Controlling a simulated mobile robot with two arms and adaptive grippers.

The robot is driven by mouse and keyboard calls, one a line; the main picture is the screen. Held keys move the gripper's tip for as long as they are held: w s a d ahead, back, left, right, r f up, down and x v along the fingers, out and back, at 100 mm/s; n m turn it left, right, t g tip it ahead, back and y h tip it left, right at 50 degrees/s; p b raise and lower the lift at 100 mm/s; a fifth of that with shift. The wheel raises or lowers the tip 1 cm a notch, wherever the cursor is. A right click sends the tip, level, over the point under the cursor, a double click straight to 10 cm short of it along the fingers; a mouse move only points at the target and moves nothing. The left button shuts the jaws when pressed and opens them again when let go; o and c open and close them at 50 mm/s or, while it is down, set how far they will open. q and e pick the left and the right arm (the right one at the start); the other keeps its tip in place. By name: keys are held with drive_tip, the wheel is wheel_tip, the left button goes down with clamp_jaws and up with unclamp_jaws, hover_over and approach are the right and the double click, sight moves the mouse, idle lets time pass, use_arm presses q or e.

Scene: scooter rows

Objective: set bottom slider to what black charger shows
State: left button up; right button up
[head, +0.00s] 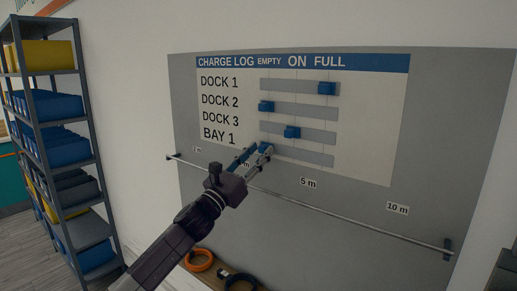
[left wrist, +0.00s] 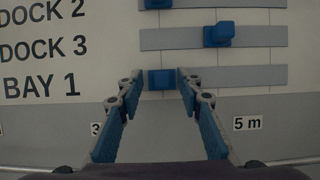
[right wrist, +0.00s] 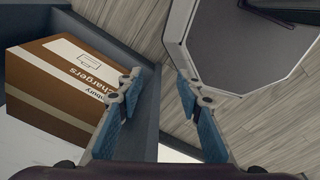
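The bottom slider, a blue block (left wrist: 162,79) in the BAY 1 row, is at the left end of its grey track (left wrist: 235,76), under EMPTY. My left gripper (head: 261,152) is open in front of the board, its fingertips on either side of this block. Contact cannot be told. In the head view the fingers partly hide the block. My right gripper (right wrist: 160,80) is open and empty, above a brown box marked "chargers" (right wrist: 65,85) and the floor. I see no black charger with a readable state in any view.
The charge log board (head: 380,120) has other sliders: DOCK 1 (head: 326,88) under FULL, DOCK 2 (head: 266,106) under EMPTY, DOCK 3 (head: 292,132) under ON. A rail (head: 350,220) crosses below. Orange (head: 199,260) and black (head: 242,282) coils lie underneath. A bin shelf (head: 50,130) stands left.

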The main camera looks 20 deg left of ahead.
use_arm(q)
drive_tip(key=shift+d+r, duration=0.15)
drive_tip(key=shift+d, duration=0.05)
drive_tip(key=shift+a, duration=0.1)
drive_tip(key=c, duration=0.9)
clamp_jaws()
use_arm(e)
drive_tip(key=shift+w+a, duration=0.25)
drive_tip(key=shift+a, duration=0.1)
use_arm(q)
approach(294, 148)
drive_tip(key=x, duration=0.5)
drive_tip(key=shift+b, duration=0.4)
drive_tip(key=shift+w, duration=0.1)
use_arm(e)
drive_tip(key=shift+d+f, duration=0.1)
drive_tip(key=shift+f, duration=0.2)
